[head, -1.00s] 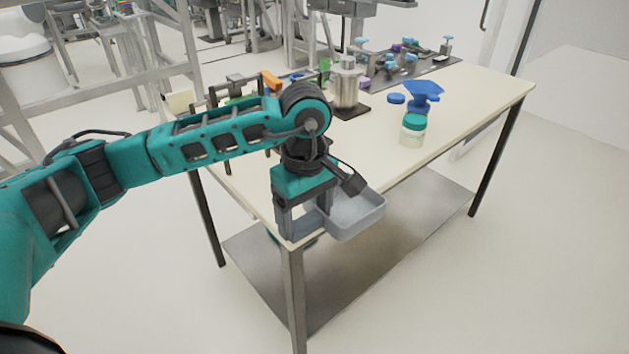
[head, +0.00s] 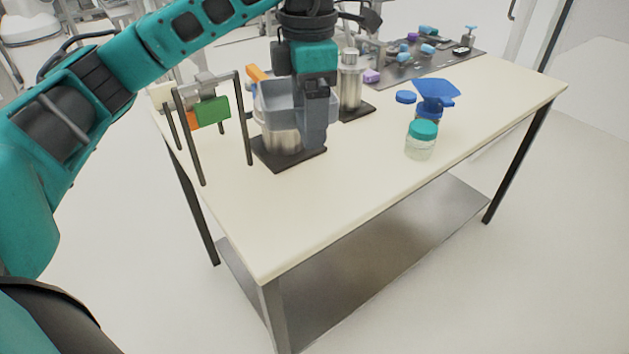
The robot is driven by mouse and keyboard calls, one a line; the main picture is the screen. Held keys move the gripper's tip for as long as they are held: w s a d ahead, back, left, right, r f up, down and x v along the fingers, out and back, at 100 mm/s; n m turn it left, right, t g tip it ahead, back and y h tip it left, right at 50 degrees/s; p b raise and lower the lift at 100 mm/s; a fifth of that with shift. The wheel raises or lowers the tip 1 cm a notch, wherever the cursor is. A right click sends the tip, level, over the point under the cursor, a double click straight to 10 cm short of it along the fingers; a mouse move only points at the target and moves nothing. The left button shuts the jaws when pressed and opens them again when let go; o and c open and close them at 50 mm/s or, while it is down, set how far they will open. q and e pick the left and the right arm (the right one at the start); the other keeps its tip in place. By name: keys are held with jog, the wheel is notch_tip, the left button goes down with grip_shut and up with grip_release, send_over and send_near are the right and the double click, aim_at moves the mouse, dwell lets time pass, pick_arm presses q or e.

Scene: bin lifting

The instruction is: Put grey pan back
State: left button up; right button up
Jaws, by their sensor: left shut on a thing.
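The gripper is shut on the pan's right side as seen in the head view. Behind and below the pan is a steel cylinder (head: 280,142) on a dark base plate (head: 262,156). The pan hides the cylinder's upper part, and I cannot tell whether the two touch. The pan looks roughly level. My right gripper is not in view.
A dark frame rack (head: 243,120) with hanging green and orange pieces stands left of the pan. A second steel cylinder (head: 351,85) is to the right. A teal-lidded jar (head: 421,145) and a blue funnel (head: 436,92) stand farther right. The table's (head: 290,215) near part is clear.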

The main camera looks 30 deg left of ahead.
pick_arm(q)
notch_tip(320, 180, down, 20)
jog(key=shift+f+b, duration=0.1)
jog(key=shift+b, duration=0.45)
jog(key=o, duration=1)
